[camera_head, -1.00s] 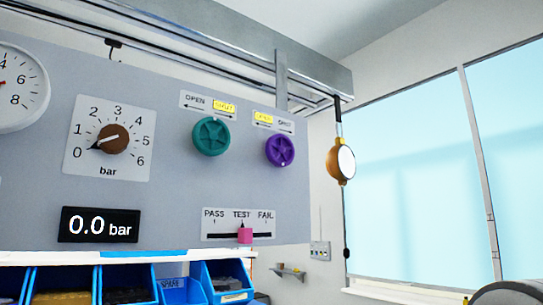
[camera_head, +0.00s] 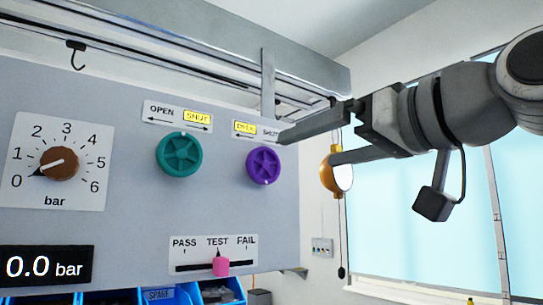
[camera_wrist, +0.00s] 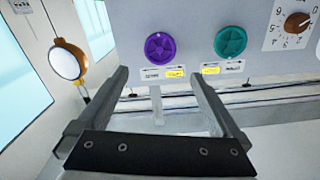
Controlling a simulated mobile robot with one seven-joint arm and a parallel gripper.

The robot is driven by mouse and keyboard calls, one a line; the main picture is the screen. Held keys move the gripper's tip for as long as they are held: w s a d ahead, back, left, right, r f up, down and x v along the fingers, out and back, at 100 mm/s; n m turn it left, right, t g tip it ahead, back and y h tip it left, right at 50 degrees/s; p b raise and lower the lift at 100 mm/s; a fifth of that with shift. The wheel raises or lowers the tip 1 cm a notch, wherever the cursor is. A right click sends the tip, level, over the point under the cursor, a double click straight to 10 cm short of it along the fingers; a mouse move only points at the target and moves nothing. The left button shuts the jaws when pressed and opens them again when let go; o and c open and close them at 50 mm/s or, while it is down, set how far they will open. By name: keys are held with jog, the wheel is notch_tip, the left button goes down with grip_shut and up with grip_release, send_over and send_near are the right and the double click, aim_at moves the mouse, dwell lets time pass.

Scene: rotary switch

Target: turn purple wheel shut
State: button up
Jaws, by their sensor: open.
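The purple wheel (camera_head: 263,166) is mounted on the grey panel, right of the green wheel (camera_head: 179,154). I see no contact.
An orange round lamp-like thing (camera_head: 329,177) hangs behind my gripper. A pink slider (camera_head: 221,265) sits at TEST below the wheels. A brown knob (camera_head: 59,163) points to 0, and a display (camera_head: 44,266) reads 0.0 bar. A metal rail runs above the panel.

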aim_at(267, 163)
jog(key=p+x, duration=0.2)
jog(key=x, duration=0.9)
jog(key=shift+w+a, duration=0.1)
jog(key=c, duration=1.2)
jog(key=shift+c, duration=0.2)
